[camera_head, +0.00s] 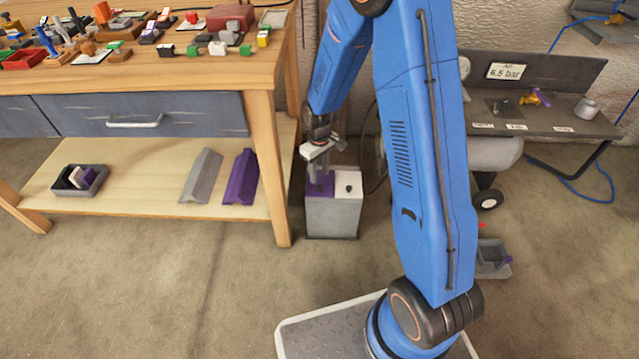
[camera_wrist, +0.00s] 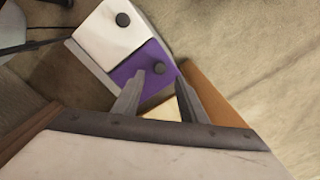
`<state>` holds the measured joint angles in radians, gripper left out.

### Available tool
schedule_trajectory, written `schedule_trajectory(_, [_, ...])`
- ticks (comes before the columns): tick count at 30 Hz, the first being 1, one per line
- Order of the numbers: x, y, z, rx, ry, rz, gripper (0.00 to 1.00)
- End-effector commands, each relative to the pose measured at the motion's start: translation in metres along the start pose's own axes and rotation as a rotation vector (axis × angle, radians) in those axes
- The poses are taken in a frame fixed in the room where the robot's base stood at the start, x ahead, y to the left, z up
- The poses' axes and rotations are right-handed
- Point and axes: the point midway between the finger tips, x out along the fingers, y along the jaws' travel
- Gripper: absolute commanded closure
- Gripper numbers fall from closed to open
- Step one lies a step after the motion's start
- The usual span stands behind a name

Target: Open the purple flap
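A grey box (camera_head: 332,218) stands on the floor beside the workbench. Its top has a purple flap (camera_head: 321,189) on the left and a white flap (camera_head: 350,180) on the right, both lying flat. My gripper (camera_head: 321,177) points down over the purple flap. In the wrist view its fingers (camera_wrist: 166,82) are apart with nothing held.
The workbench leg (camera_head: 267,165) stands close left of the box. Its low shelf (camera_head: 140,200) holds a grey lath (camera_head: 201,176), a purple lath (camera_head: 241,177) and a small bin (camera_head: 80,188). A compressor bench (camera_head: 540,122) stands right. Floor in front of the box is clear.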

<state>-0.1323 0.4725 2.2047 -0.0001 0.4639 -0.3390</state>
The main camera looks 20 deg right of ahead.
Motion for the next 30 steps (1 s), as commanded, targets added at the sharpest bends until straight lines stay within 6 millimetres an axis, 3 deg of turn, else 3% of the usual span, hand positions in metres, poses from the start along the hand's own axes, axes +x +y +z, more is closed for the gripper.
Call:
schedule_trajectory(6, [0.035, 0.000, 0.001, 0.000, -0.003, -0.001, 0.61])
schedule_trajectory(12, [0.054, 0.000, 0.001, 0.000, -0.002, -0.001, 0.61])
schedule_trajectory(25, [0.061, 0.000, 0.000, 0.000, 0.000, 0.000, 0.61])
schedule_trajectory(30, [0.061, 0.000, 0.000, 0.000, 0.000, 0.000, 1.00])
